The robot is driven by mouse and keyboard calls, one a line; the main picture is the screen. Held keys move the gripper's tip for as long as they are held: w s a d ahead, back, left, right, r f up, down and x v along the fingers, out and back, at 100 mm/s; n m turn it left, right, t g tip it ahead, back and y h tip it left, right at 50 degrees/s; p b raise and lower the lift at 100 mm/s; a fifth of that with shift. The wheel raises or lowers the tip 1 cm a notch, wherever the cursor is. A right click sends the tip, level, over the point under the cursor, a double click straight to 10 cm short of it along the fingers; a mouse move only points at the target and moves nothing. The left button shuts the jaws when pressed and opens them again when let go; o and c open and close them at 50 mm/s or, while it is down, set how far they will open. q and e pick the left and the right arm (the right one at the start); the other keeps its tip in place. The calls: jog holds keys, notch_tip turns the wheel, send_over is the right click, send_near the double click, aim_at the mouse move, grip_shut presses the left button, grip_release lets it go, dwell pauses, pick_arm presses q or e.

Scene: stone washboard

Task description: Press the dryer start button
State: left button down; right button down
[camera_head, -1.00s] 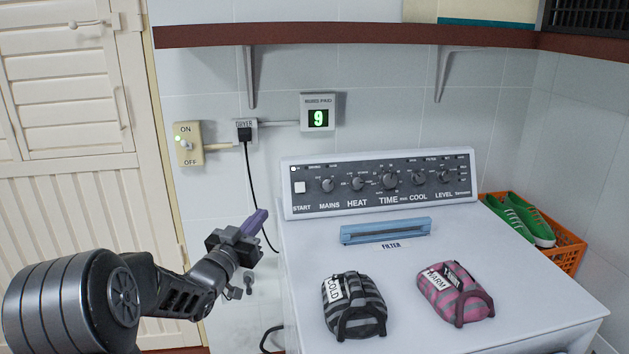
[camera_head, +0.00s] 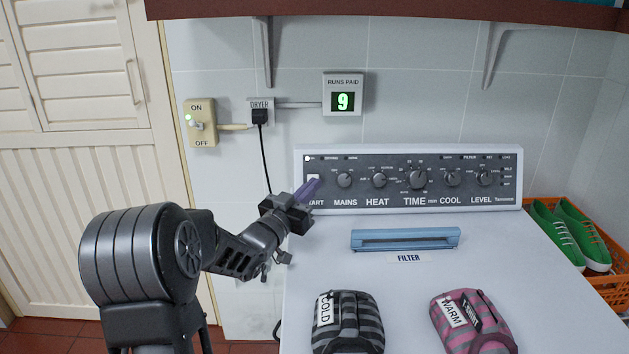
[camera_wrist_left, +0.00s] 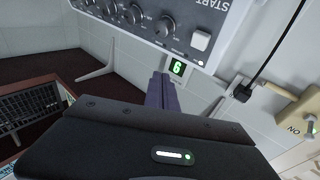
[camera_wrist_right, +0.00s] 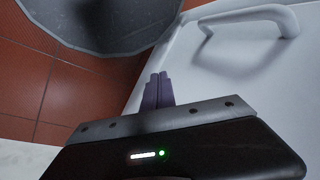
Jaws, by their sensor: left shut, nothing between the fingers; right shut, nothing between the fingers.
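The dryer's control panel (camera_head: 410,185) stands along the back of the white dryer top. The white square start button (camera_head: 313,178) is at the panel's left end, partly hidden behind my left fingertips; it shows whole in the left wrist view (camera_wrist_left: 201,39). My left gripper (camera_head: 307,190) is shut and empty, its purple fingers pointing at the button in the head view. In the left wrist view the fingertips (camera_wrist_left: 161,78) appear apart from the button; whether they touch cannot be told. My right gripper (camera_wrist_right: 158,82) is shut and empty, low beside a white surface with a handle.
A blue filter (camera_head: 405,238) lies on the dryer top. Grey striped COLD (camera_head: 348,322) and pink striped WARM (camera_head: 473,322) bags sit near the front. A wall switch (camera_head: 200,122), a plug with cord (camera_head: 260,116) and a RUNS PAID display reading 9 (camera_head: 343,95) are behind.

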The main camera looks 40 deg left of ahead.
pick_arm(q)
jog(key=w+a+f+b, duration=0.3)
jog(key=w+a, duration=0.1)
jog(key=w, duration=0.2)
jog(key=shift+a+f, duration=0.3)
jog(key=shift+a, duration=0.05)
jog(key=shift+w, duration=0.1)
jog(key=shift+b, duration=0.35)
dwell(1.5)
jog(key=shift+w+a+f+b, duration=0.15)
jog(key=shift+w+a+b, duration=0.1)
jog(key=shift+b, duration=0.15)
